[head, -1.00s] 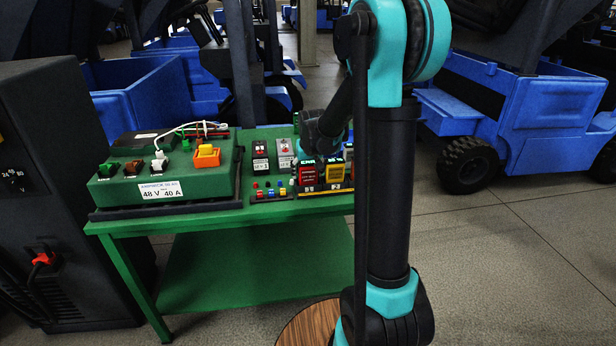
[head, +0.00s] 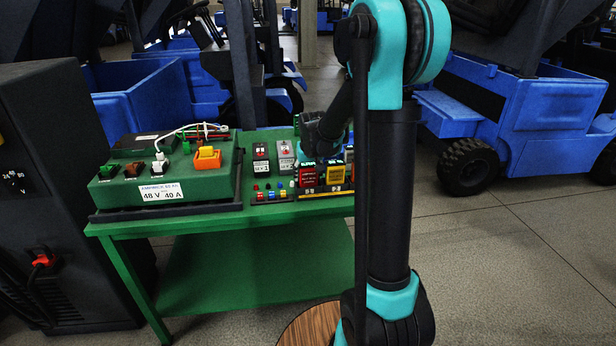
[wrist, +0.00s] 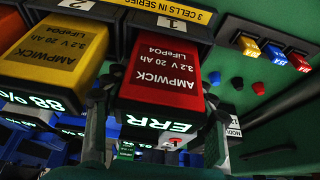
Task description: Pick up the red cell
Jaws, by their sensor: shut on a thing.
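The red cell (wrist: 162,70), marked AMPWICK 3.2 V 20 Ah LiFePO4, is at slot 1 of the cell tray (wrist: 185,30), with an ERR display on its near face. It also shows in the head view (head: 307,178) at the left end of the tray. My gripper (wrist: 158,112) has one finger on each side of it in the wrist view and is shut on it. Whether the cell is lifted off the tray at all I cannot tell. In the head view my gripper (head: 322,150) is above the cell, partly hidden by its own wrist.
A yellow cell (wrist: 55,50) stands close beside the red one at slot 2. A green charger box (head: 165,180) fills the table's left side.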

